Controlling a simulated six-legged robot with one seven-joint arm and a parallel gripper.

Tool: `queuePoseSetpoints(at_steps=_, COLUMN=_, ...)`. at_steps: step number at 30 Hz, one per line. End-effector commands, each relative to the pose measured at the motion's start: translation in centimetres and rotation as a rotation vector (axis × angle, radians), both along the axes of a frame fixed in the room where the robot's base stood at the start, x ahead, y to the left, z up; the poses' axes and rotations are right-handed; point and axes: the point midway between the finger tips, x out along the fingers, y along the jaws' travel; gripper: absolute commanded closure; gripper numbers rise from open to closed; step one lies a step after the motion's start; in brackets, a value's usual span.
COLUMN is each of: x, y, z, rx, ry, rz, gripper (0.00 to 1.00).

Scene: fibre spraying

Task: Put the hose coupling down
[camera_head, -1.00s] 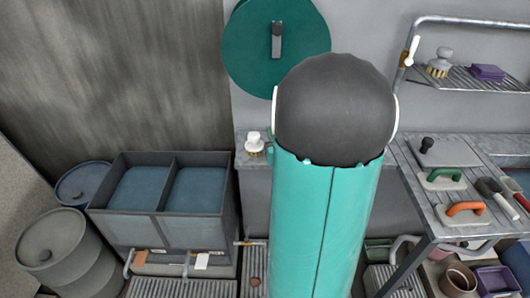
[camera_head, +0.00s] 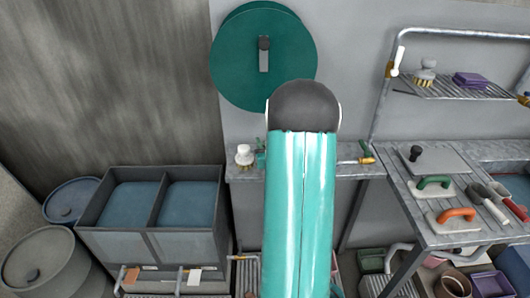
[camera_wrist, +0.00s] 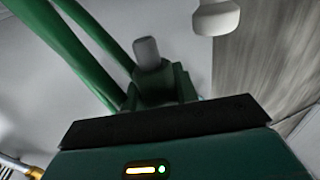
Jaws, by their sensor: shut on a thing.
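My gripper (camera_wrist: 165,88) shows in the wrist view as dark green jaws beyond its wide dark palm. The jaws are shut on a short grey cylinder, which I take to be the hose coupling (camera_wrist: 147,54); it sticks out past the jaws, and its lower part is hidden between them. In the head view my teal arm covers most of the gripper, and I cannot make out the coupling there. The green hose reel (camera_head: 232,70) hangs on the wall behind my arm. Two green bars (camera_wrist: 85,35) in the wrist view look like its rims.
A white-topped object (camera_head: 244,154) stands on the narrow ledge left of my arm. A brass fitting with a green handle (camera_head: 366,158) lies on the ledge to the right. A metal table (camera_head: 420,205) with trowels stands farther right; a two-part tub (camera_head: 150,238) is at left.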

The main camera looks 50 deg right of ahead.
Motion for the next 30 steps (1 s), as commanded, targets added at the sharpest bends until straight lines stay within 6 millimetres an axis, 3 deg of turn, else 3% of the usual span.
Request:
queuePoseSetpoints(at_steps=3, x=0.9, y=-0.9, z=-1.6, rx=0.002, ry=0.000, rz=0.001, gripper=0.98)
queuePoseSetpoints(at_steps=10, x=1.6, y=-1.8, z=-2.9, rx=0.002, ry=-0.001, rz=0.001, gripper=0.98)
queuePoseSetpoints(at_steps=16, x=1.6, y=-1.8, z=-5.8, rx=0.003, ry=0.001, rz=0.001, gripper=0.98)
queuePoseSetpoints(at_steps=28, x=1.6, y=-1.8, z=-6.3, rx=0.000, ry=-0.001, rz=0.001, gripper=0.98)
queuePoseSetpoints(at_steps=29, x=1.6, y=-1.8, z=-6.2, rx=0.000, ry=-0.001, rz=0.001, gripper=0.65)
queuePoseSetpoints(at_steps=30, x=1.6, y=-1.8, z=-6.2, rx=0.000, ry=-0.001, rz=0.001, gripper=0.57)
